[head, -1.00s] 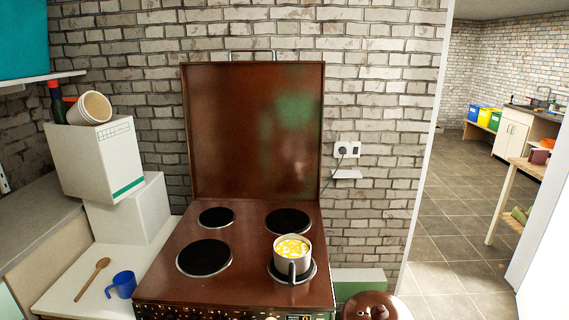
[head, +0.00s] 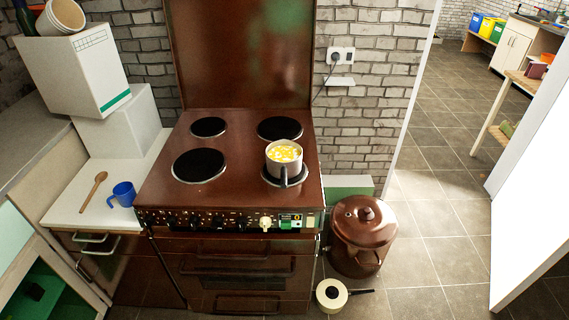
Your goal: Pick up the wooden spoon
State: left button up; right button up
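The wooden spoon (head: 94,188) lies flat on the white counter (head: 68,212) left of the stove, in the head view. Its bowl end points to the back right and its handle to the front left. A blue mug (head: 123,194) stands just right of it, apart from it. Neither of my grippers shows in the head view.
A brown stove (head: 232,156) stands right of the counter, with a pot (head: 284,160) of yellow food on its front right plate. White boxes (head: 72,70) are stacked behind the spoon. A brown lidded bin (head: 362,236) and a saucepan (head: 331,294) stand on the floor.

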aim_at(102, 176)
jog(key=u, duration=1.25)
jog(key=i+l, duration=0.05)
